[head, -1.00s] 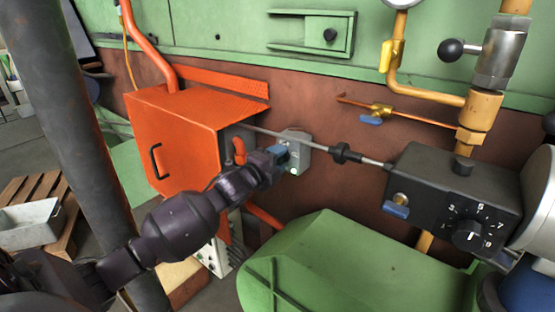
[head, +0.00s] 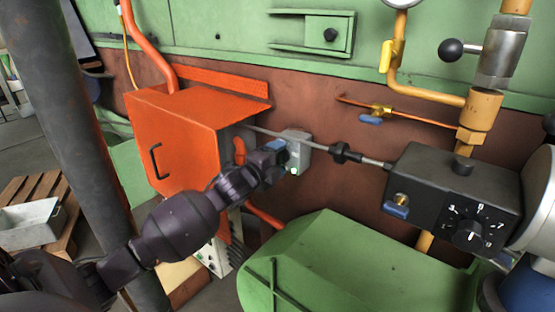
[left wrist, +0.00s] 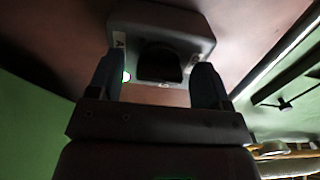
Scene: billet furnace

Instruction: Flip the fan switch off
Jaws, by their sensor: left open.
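The fan switch appears to be the small grey box (head: 299,150) on the brown wall, right of the orange cabinet. My left gripper (head: 281,152) is right at its front left side in the head view and hides part of it. In the left wrist view the grey box (left wrist: 190,22) is at the top, with a dark rocker or knob (left wrist: 159,66) on its face. The two open fingers (left wrist: 156,82) stand on either side of this dark part. I cannot tell whether they touch it. A small green light shows by the left finger. My right gripper is out of view.
The orange cabinet (head: 178,145) stands close to my left arm. A thin rod (head: 320,148) runs past the grey box to a black dial box (head: 455,190). A green rounded housing (head: 340,265) lies below. A dark column (head: 80,120) stands at left.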

